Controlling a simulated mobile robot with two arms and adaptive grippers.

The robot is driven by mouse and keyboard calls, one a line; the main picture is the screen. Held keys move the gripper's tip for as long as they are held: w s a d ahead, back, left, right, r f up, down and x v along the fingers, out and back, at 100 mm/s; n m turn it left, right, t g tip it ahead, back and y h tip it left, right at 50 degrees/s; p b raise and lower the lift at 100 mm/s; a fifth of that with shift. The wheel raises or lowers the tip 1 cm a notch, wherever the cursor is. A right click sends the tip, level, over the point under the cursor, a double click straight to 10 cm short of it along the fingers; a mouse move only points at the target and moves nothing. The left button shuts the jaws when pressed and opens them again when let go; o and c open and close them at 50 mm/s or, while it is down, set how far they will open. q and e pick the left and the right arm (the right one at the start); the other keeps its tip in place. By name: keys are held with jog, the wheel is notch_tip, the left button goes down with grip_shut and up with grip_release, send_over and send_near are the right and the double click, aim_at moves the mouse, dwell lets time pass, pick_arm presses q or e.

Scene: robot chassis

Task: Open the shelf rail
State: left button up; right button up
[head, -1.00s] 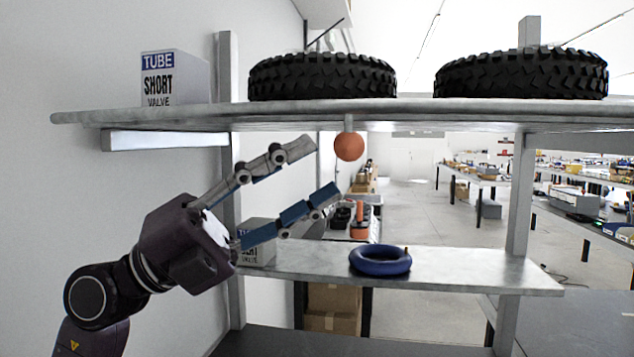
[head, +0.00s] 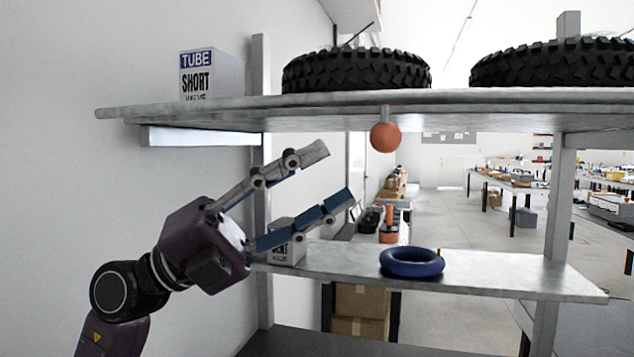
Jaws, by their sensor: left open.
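The shelf unit's upper board (head: 440,108) spans the view. An orange-brown ball-shaped knob (head: 386,136) hangs on a short stem under its front middle. My left gripper (head: 340,175) is open and empty below the upper board. Its two long fingers point right and slightly up toward the knob, with a gap between fingertips and knob. A pale rail-like bar (head: 200,137) runs under the board's left end. My right gripper is not in view.
A dark blue ring (head: 411,262) lies on the lower shelf (head: 480,276). A box (head: 288,245) stands there, partly hidden by my gripper. Two tires (head: 356,70) and a tube box (head: 211,74) stand on the upper board. A wall is at left.

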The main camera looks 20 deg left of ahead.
pick_arm(q)
jog(key=v, duration=0.8)
jog(key=shift+d, duration=0.1)
dwell(0.3)
jog(key=x, duration=0.7)
jog(key=shift+d+r, duration=0.2)
jog(key=shift+d, duration=0.1)
jog(key=shift+w, duration=0.1)
